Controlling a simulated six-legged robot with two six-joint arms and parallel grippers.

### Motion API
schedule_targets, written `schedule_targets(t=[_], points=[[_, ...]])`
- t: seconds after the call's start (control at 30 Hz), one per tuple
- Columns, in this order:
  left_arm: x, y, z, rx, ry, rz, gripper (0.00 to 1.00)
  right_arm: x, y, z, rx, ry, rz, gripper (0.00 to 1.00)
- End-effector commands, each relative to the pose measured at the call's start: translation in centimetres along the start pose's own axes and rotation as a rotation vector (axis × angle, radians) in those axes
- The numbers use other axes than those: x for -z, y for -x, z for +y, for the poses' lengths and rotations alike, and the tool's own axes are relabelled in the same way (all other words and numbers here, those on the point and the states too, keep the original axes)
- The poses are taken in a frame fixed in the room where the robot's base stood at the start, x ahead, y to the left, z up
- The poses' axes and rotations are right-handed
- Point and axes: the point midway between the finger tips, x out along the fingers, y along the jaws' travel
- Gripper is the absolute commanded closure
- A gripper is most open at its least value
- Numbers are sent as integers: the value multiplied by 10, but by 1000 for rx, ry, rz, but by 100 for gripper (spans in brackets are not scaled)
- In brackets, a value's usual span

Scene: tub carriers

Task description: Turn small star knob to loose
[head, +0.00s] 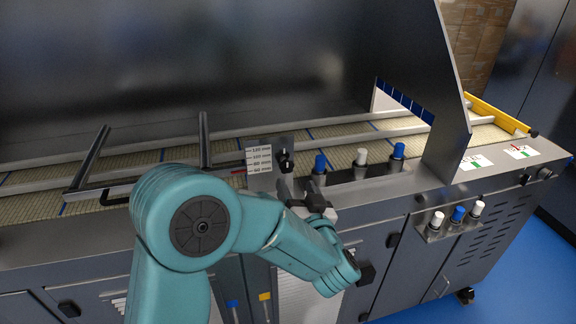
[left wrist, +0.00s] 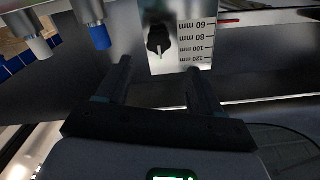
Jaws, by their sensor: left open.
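The small black star knob (head: 285,161) sits on a metal plate beside a white millimetre scale (head: 259,160) on the machine's front rail. My left gripper (head: 304,190) is open just below and in front of the knob in the head view. In the left wrist view its two fingers (left wrist: 157,74) are spread, with the knob ahead of the gap between them and apart from both. The scale (left wrist: 195,42) appears upside down there. My right gripper is not in view.
Blue and white capped posts (head: 361,157) stand right of the knob; several more (head: 458,214) sit on a lower bracket. A black-framed guide (head: 92,160) lies over the conveyor belt (head: 30,177) at left. A dark hood (head: 200,60) rises behind.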

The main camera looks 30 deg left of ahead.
Motion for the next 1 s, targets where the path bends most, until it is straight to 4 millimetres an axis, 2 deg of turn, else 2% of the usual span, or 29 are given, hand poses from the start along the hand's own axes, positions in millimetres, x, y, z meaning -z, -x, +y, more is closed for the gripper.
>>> schedule_targets(t=[0.1,0.33,0.5,0.77,0.8,0.97,1.0], points=[[0,-29,-3,3,-2,-2,34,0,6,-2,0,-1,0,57],[-1,-70,-3,0,-2,-2,34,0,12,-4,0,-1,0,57],[-1,-83,-1,-2,-1,-1,34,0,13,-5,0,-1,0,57],[-1,-85,1,-3,-1,0,34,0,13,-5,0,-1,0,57],[-1,-85,1,-3,-1,0,37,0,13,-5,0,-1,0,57],[-1,-85,2,-2,-1,-1,89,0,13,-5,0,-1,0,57],[-1,-85,2,-2,-1,-1,90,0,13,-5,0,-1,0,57]])
